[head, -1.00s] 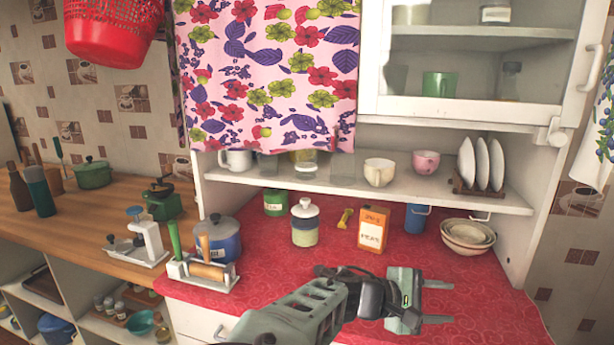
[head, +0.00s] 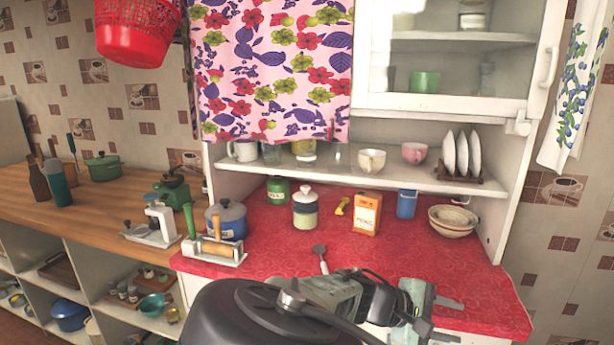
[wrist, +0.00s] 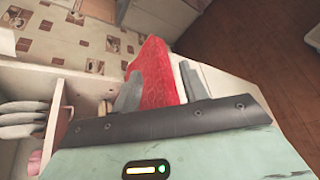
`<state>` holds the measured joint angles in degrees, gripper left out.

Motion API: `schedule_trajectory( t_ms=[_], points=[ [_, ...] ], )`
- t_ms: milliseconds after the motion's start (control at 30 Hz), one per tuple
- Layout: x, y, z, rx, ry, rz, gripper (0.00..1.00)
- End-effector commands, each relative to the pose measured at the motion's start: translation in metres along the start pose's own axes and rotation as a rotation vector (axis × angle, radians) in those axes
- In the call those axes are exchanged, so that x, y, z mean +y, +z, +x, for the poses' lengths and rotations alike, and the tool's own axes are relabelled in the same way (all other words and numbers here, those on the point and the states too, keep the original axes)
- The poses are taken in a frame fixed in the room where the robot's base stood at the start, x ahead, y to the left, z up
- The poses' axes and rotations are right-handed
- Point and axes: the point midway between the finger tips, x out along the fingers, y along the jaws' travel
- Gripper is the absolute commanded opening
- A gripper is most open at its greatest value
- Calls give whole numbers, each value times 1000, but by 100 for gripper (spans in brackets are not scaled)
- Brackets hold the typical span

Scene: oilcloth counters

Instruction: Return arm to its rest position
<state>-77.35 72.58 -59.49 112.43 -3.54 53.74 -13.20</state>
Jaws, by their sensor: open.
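My gripper (head: 448,319) is in the lower right of the head view, over the front part of the red oilcloth counter (head: 270,258). Its two fingers point right and stand apart, with nothing between them. In the wrist view my gripper (wrist: 160,85) also shows both fingers spread, with the red counter end (wrist: 158,72) behind them, further off. My arm stretches across the bottom of the head view and hides part of the counter's front.
On the counter stand a blue pot (head: 228,222), a lidded jar (head: 305,212), an orange box (head: 366,214), a blue mug (head: 406,204) and stacked bowls (head: 453,222). A spoon-like utensil (head: 321,256) lies near my arm. A shelf (head: 330,178) overhangs the back.

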Motion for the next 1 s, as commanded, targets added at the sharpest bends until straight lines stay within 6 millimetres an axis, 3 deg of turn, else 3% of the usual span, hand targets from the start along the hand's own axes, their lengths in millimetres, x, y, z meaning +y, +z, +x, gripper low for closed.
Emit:
schedule_trajectory(
  t_ms=[267,467,600,700,1000],
  points=[
    [-41,9,13,29,-224,-35,43],
    [-83,26,0,94,-469,-67,43],
    [-108,46,-30,184,-672,-83,43],
    [-116,65,-58,264,-791,-85,43],
    [-106,136,-130,547,-996,-39,43]
  ],
)
